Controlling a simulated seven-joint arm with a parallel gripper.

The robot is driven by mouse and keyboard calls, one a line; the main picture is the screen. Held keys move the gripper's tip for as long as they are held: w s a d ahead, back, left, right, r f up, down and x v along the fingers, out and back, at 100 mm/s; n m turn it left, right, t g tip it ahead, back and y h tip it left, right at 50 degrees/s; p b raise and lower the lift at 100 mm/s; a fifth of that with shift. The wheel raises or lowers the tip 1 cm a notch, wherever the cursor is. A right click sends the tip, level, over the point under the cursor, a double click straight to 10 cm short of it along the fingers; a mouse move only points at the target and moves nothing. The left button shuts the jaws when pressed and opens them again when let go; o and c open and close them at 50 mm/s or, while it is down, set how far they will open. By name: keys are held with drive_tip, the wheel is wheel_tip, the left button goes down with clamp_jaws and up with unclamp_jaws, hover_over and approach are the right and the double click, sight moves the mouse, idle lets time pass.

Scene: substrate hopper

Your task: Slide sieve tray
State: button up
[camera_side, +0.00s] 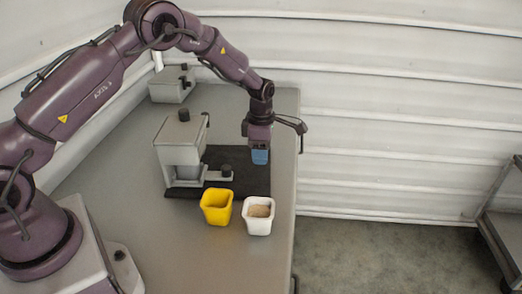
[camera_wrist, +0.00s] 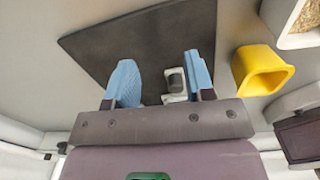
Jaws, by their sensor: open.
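The grey substrate hopper (camera_side: 182,150) stands upright on a dark mat. A light grey sieve tray (camera_side: 213,178) sticks out to the right at its base, with a dark knob (camera_side: 226,170) at its end. My gripper (camera_side: 260,157) has blue fingers pointing down, right of the tray and knob and apart from them. In the wrist view my gripper (camera_wrist: 161,64) is open, with nothing gripped between its fingers. A small pale part with a dark top (camera_wrist: 176,80), probably the tray end and knob, shows low between the fingers, partly hidden by the gripper body.
A yellow cup (camera_side: 216,207) and a white cup (camera_side: 258,217) with tan grains stand at the mat's front edge. The dark mat (camera_side: 258,185) is bare on its right side. Another grey box-like unit (camera_side: 172,86) stands at the back left. The table's right edge is close.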

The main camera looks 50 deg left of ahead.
drive_tip(key=shift+s+n, duration=0.1)
drive_tip(key=shift+n, duration=0.4)
drive_tip(key=shift+s+a, duration=0.2)
drive_tip(key=shift+a, duration=0.05)
hover_over(226, 167)
drive_tip(key=shift+a, duration=0.15)
wheel_tip(226, 167, down, 3)
drive_tip(key=shift+f, duration=1)
drive_tip(key=shift+c, duration=0.3)
drive_tip(key=c, duration=0.6)
drive_tip(key=shift+o, duration=0.2)
